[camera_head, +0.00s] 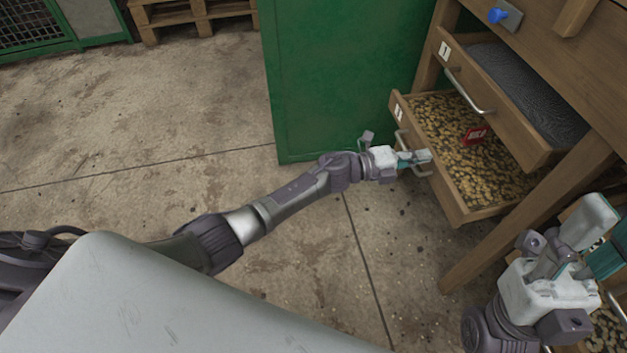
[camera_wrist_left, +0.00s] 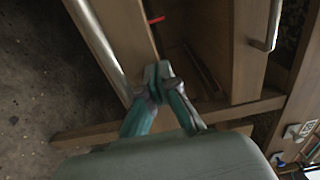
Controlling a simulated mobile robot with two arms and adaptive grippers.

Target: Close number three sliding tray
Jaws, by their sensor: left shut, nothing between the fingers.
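An open wooden tray (camera_head: 458,205) sticks out of the wooden cabinet, full of brown pellets with a red tag (camera_head: 473,136) lying on them. Its small white label is hard to read. Its metal handle (camera_head: 413,155) is on the front panel. My left gripper (camera_head: 424,157) is shut and empty, at the tray's front beside the handle; contact is unclear. In the left wrist view the shut fingertips (camera_wrist_left: 157,82) are in front of the wooden panels. My right gripper (camera_head: 606,238) is at the lower right, its fingers partly cut off by the picture edge.
An upper tray (camera_head: 520,130) labelled 1, with dark grey contents, is also pulled out above. A green panel (camera_head: 340,80) stands left of the cabinet. A cabinet leg (camera_head: 500,240) stands right of the lower tray. More pellets show at the bottom right. The concrete floor at left is clear.

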